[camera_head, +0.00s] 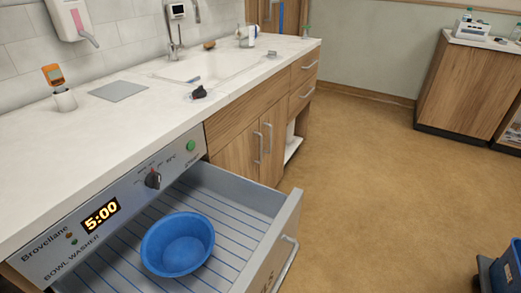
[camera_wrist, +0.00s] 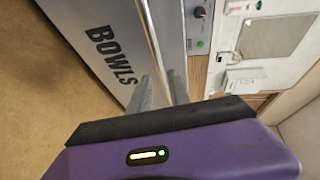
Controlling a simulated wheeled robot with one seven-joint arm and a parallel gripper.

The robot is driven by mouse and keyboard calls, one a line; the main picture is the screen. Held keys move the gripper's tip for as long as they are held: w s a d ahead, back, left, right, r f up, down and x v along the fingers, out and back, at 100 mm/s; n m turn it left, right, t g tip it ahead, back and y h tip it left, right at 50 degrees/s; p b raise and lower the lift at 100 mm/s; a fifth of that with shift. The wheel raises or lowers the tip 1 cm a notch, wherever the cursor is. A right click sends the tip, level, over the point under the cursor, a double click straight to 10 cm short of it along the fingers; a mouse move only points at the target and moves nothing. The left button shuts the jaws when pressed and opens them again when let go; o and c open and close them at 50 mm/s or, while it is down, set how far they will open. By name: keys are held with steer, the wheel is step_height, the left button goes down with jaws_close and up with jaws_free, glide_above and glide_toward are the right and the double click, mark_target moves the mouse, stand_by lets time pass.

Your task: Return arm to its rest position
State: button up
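My gripper shows in the wrist view (camera_wrist: 164,84) as a purple body with a black front edge and two grey fingers close together. The long metal drawer handle (camera_wrist: 150,35) runs down to the fingers. I cannot tell whether they touch or grip it. My gripper is outside the head view. The bowl washer drawer (camera_head: 262,200) is pulled open, and its handle (camera_head: 286,262) shows at the lower right of it. A blue bowl (camera_head: 178,243) sits upright on the drawer's rack. "BOWLS" is printed on the drawer front (camera_wrist: 105,45) beside the handle.
The washer panel (camera_head: 110,215) reads 5:00 and has a knob and a green button. A white counter (camera_head: 130,120) with a sink runs along the wall. Open floor (camera_head: 370,180) lies right of the drawer. A blue bin (camera_head: 507,268) stands at the lower right.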

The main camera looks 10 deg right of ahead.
steer(key=s+d+r+n+h, duration=0.2)
steer(key=s+d+n+h, duration=0.3)
steer(key=s, duration=0.4)
steer(key=s+d+r+n+h, duration=0.2)
steer(key=s+d+n+h, duration=0.15)
steer(key=s+n, duration=0.45)
step_height(320, 180, up, 15)
steer(key=s+m+p, duration=0.1)
steer(key=p, duration=1.5)
steer(key=shift+d+m+t+y, duration=0.35)
steer(key=shift+m+t, duration=0.05)
steer(key=shift+s, duration=0.2)
